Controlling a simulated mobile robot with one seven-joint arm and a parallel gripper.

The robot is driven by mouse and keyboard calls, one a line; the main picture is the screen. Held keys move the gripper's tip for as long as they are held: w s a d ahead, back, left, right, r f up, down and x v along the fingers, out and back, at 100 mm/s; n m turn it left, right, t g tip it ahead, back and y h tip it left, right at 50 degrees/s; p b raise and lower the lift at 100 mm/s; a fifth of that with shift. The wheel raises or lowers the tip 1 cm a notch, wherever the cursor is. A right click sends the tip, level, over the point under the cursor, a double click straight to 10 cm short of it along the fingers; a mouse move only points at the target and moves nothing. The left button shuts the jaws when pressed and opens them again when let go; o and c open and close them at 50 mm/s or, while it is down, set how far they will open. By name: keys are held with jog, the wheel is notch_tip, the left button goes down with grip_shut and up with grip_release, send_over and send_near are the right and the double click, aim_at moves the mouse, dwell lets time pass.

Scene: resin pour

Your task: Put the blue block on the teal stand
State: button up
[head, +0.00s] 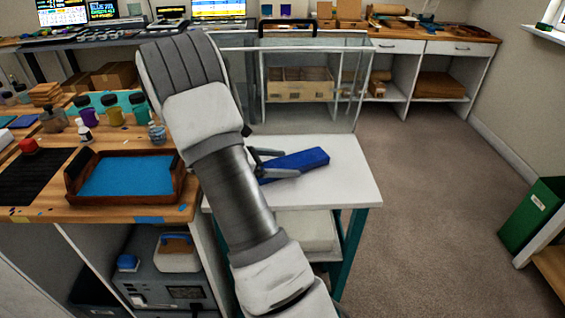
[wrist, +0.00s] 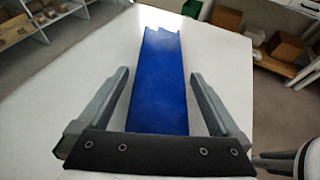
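The blue block (head: 313,158), long and flat-sided, lies on the white top of the teal-legged stand (head: 348,184). In the wrist view the block (wrist: 158,100) runs lengthwise away from me over the white top (wrist: 88,65). My gripper (head: 290,163) is low over the stand at the block's near end. In the wrist view my gripper (wrist: 159,73) is open, with one finger on each side of the block and a visible gap to both sides. Part of the stand's left side is hidden behind my arm.
A wooden workbench at the left holds a wooden tray with a blue surface (head: 130,175) and several small bottles (head: 112,108). A clear-walled case (head: 340,75) stands behind the stand. A green bin (head: 533,212) is at the far right. The carpet (head: 430,200) right of the stand is clear.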

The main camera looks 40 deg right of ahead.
jog(key=shift+r, duration=0.15)
jog(key=shift+w+a+r, duration=0.1)
jog(key=shift+a+r, duration=0.1)
jog(key=shift+a, duration=0.1)
jog(key=p+v, duration=0.2)
jog(key=v, duration=0.8)
jog(key=shift+a+r+p, duration=0.15)
jog(key=shift+a+p, duration=0.1)
jog(key=shift+p, duration=0.1)
jog(key=shift+w+a+r, duration=0.1)
jog(key=shift+a, duration=0.15)
jog(key=shift+a+r, duration=0.15)
jog(key=shift+r, duration=0.1)
jog(key=s+a+r+m+t+y, duration=0.5)
jog(key=s+a+r+m+y, duration=0.1)
jog(key=s+a, duration=0.3)
jog(key=s+a+r+m+t+y, duration=0.4)
jog(key=s+a+r+m+y, duration=0.3)
jog(key=s+a, duration=0.3)
jog(key=shift+s+a+r+m+t, duration=0.3)
jog(key=shift+a+m+t, duration=0.15)
jog(key=shift+m, duration=0.25)
jog(key=shift+r, duration=0.1)
